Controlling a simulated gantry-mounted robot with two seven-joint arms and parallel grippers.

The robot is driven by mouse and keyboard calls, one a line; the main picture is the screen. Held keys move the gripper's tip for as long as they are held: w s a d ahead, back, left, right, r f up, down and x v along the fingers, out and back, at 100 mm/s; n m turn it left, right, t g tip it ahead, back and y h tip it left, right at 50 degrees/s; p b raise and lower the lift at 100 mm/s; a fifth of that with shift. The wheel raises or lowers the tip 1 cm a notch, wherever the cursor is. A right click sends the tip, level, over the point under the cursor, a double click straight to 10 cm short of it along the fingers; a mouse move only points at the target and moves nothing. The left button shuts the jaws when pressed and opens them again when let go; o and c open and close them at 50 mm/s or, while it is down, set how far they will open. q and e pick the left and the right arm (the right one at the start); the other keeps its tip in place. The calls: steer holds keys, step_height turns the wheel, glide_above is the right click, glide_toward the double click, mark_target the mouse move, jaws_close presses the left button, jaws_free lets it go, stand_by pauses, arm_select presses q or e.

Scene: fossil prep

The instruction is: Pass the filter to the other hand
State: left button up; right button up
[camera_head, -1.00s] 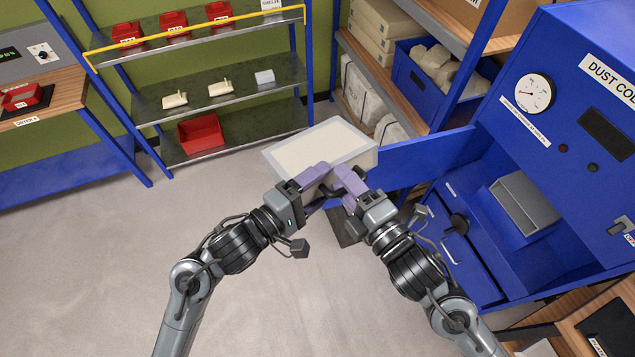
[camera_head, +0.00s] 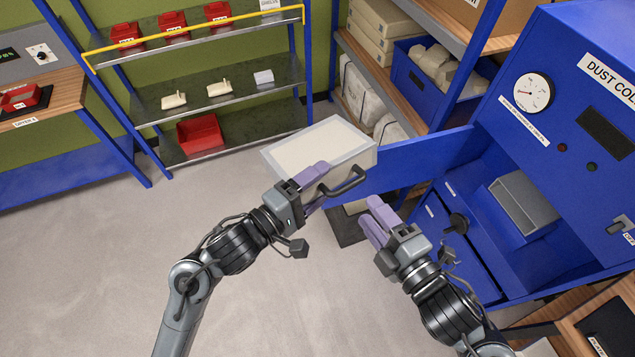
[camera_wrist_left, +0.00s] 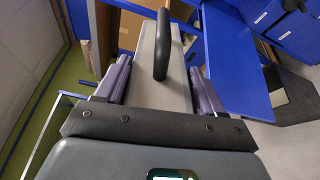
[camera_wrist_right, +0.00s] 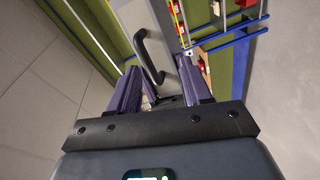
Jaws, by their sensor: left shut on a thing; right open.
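The filter (camera_head: 318,149) is a pale box with a grey frame and a black handle (camera_head: 347,183) on its near side. It is held in the air in front of the open blue door. My left gripper (camera_head: 318,178) is shut on the filter's near left part. In the left wrist view the filter (camera_wrist_left: 172,80) lies between the left fingers. My right gripper (camera_head: 372,218) is open and empty, below and right of the handle, apart from the filter. The right wrist view shows the handle (camera_wrist_right: 147,55) ahead of the open right fingers (camera_wrist_right: 162,85).
The blue dust collector (camera_head: 560,130) stands at right, with its open door (camera_head: 425,155) and a grey block (camera_head: 524,203) inside. A shelf rack (camera_head: 220,95) with red trays stands at the back left. A dark pedal-like plate (camera_head: 348,232) is on the floor. The floor at front left is clear.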

steer(key=s+d+f+m+g+h, duration=0.2)
steer(key=d+f+m+g+h, duration=0.2)
steer(key=d+f+m+h, duration=0.7)
steer(key=s+d+f+m+g+y, duration=0.2)
steer(key=s+f+m+g, duration=0.4)
steer(key=s, duration=0.8)
step_height(320, 180, down, 4)
steer(key=m, duration=0.3)
steer(key=shift+g, duration=0.3)
